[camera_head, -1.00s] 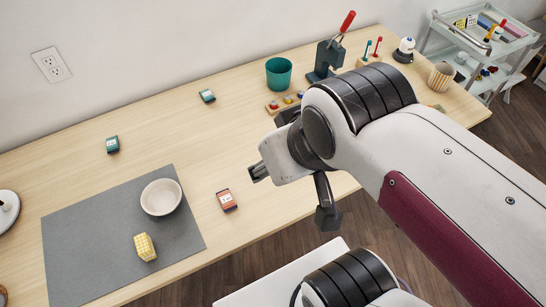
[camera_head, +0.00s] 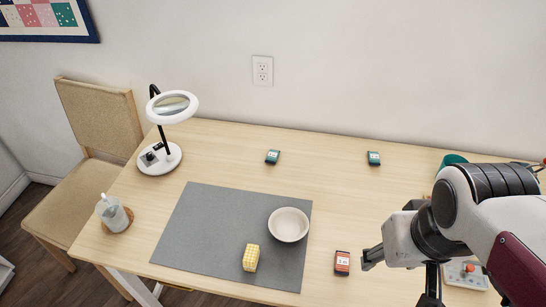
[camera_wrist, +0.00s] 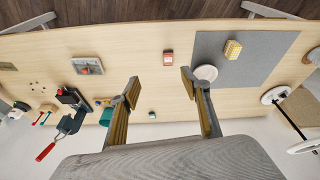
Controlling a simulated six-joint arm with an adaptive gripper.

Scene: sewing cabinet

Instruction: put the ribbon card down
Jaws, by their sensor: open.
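My gripper (camera_head: 400,277) is at the right of the head view, to the right of the orange-red card. In the wrist view its fingers (camera_wrist: 160,86) are spread wide with nothing between them.
The grey mat (camera_head: 200,222) bears a cream bowl (camera_head: 288,224) and a yellow block (camera_head: 250,258). A teal cup (camera_head: 453,160) is partly behind my arm. Table between mat and wall is largely clear.

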